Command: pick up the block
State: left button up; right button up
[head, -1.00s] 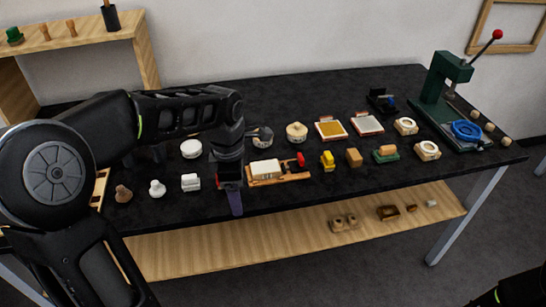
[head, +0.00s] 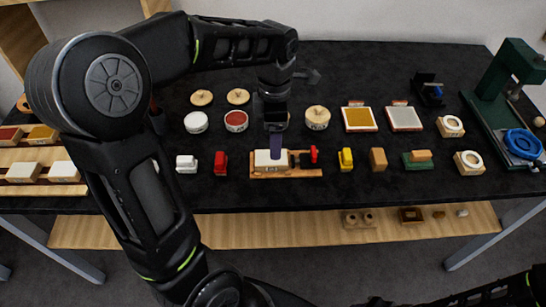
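A cream block (head: 264,160) lies in a wooden tray (head: 300,173) near the table's front middle. My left gripper (head: 276,152) points down right at this block, with a purple finger in front of it and covering part of it. Only one finger shows clearly, so I cannot tell whether it is open or touching the block. A brown wooden block (head: 378,159) stands further right on the table. My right gripper does not show; only a dark part of my arm is at the lower right corner.
A red piece (head: 313,155) sits at the tray's right end. A yellow piece (head: 346,159), a red stamp (head: 220,163) and a white piece (head: 186,164) stand nearby. Round tins are behind. A green press (head: 505,90) is at the right. The table's back middle is clear.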

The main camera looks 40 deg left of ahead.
aim_at(263, 163)
pick_arm(q)
jog(key=shift+f, duration=1.2)
jog(key=shift+a+f+p, duration=0.15)
jog(key=shift+f+p, duration=0.2)
jog(key=shift+f, duration=0.95)
jog(key=shift+a+f+p, duration=0.1)
jog(key=shift+f+p, duration=0.25)
jog(key=shift+f, duration=0.95)
jog(key=c, duration=1.5)
